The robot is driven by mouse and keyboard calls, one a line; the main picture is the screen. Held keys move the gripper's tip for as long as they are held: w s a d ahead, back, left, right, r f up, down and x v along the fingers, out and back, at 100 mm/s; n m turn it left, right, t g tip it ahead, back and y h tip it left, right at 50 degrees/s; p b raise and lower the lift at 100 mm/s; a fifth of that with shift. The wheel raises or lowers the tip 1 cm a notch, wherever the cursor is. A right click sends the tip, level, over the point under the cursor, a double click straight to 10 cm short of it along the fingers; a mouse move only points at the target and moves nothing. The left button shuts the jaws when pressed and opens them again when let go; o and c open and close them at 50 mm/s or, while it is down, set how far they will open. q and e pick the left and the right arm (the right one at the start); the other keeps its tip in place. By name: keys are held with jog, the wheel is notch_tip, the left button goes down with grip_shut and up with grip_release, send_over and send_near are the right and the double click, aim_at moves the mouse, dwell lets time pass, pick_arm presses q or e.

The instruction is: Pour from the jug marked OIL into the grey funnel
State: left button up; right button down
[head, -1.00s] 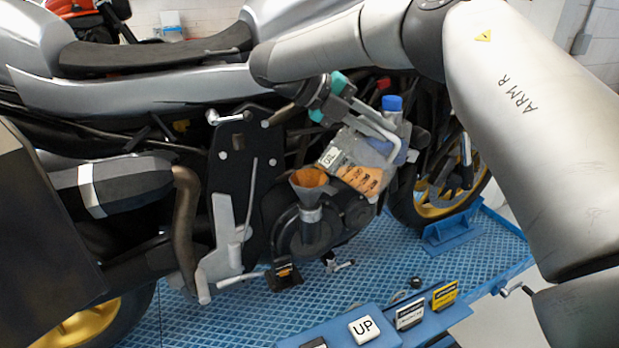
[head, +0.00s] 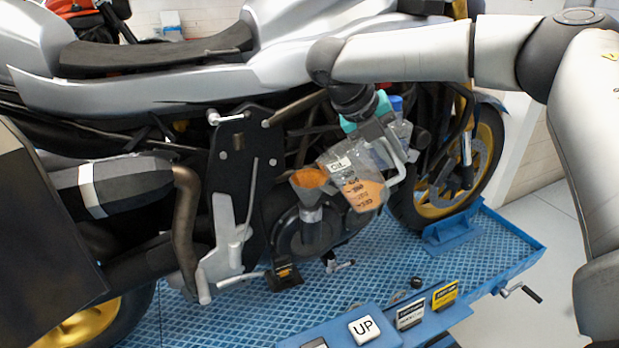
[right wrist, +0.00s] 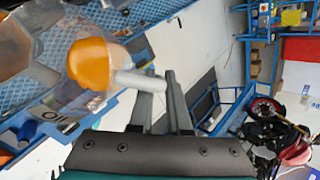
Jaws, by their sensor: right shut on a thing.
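The clear jug marked OIL (head: 340,166), with orange contents low in it, hangs tilted to the left in the head view. My right gripper (head: 392,156) is shut on its pale handle. In the right wrist view the fingers (right wrist: 160,88) are at the handle, and the jug (right wrist: 50,100) shows orange inside. The grey funnel (head: 311,196) stands upright on the motorcycle's engine, with orange showing inside its mouth. The jug's upper left edge is just right of and above the funnel's rim; I cannot tell whether they touch. No stream is visible. My left gripper is not in view.
The motorcycle (head: 150,95) stands on a blue lift platform (head: 470,255). A blue-capped container (head: 396,103) is partly hidden behind my right gripper. Small parts lie on the platform below the engine.

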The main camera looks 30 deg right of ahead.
jog(key=shift+s+d+f+t+y, duration=0.35)
jog(key=shift+s+f+t+y, duration=0.05)
jog(key=shift+f+t+y, duration=0.1)
jog(key=shift+r, duration=0.1)
jog(key=s+d+r+m+t+y, duration=0.1)
jog(key=s+d+r+t+y, duration=0.2)
jog(key=s+d+r, duration=0.2)
jog(key=shift+s+d+t+y, duration=0.4)
jog(key=shift+s+d, duration=0.15)
jog(key=shift+s, duration=0.25)
dwell(0.7)
jog(key=shift+s+d+r, duration=1.4)
jog(key=shift+s+r, duration=0.05)
jog(key=shift+r, duration=0.05)
dwell(0.3)
